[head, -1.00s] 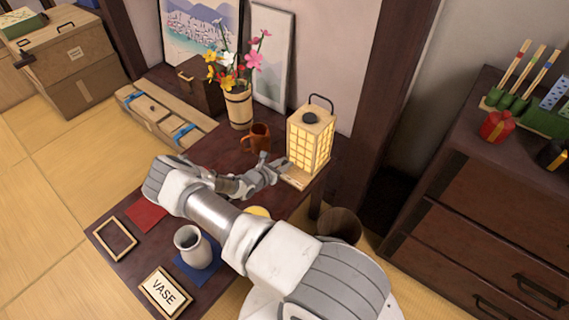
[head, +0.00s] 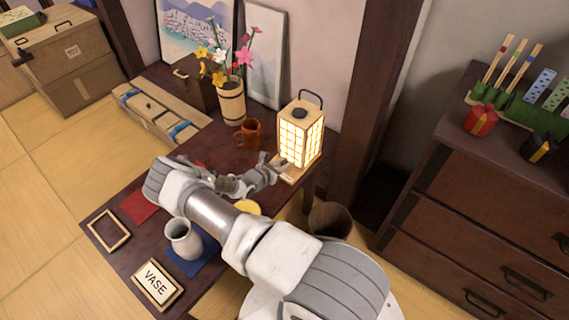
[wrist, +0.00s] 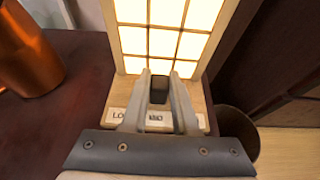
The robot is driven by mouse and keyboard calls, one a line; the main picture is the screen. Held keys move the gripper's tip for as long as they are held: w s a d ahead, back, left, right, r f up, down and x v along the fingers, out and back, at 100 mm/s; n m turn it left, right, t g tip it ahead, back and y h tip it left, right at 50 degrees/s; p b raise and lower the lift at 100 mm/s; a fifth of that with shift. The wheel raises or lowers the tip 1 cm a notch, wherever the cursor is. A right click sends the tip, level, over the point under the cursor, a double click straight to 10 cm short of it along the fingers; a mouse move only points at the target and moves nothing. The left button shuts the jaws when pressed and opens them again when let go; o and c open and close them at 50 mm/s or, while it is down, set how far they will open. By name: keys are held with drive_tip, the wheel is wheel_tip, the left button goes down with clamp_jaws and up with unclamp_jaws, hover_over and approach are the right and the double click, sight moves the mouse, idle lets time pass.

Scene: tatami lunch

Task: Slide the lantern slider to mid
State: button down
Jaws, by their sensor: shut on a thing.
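The lantern (head: 303,133) stands lit at the right end of the dark low table, on a light wooden base. In the wrist view its glowing grid panes (wrist: 162,42) are above the base (wrist: 198,108). The dark slider knob (wrist: 160,90) is between the fingertips of my gripper (wrist: 160,82), which is shut on it. The knob lines up with the middle label (wrist: 155,117), partly hidden by the fingers and reading like MID. A LO label (wrist: 118,115) is to its left. The right label is mostly hidden. My gripper also shows in the head view (head: 277,163).
An orange-brown mug (head: 248,134) stands left of the lantern, near a flower bucket (head: 231,101). A white vase (head: 183,240) and a VASE sign (head: 156,285) are at the front. A dark bin (head: 331,219) stands on the floor to the right.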

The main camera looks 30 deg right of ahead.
drive_tip(key=c, duration=0.7)
unclamp_jaws()
drive_tip(key=p+v, duration=0.3)
drive_tip(key=v, duration=1.4)
drive_tip(key=shift+s+a+p, duration=0.1)
drive_tip(key=shift+a+p, duration=0.2)
drive_tip(key=shift+p, duration=0.05)
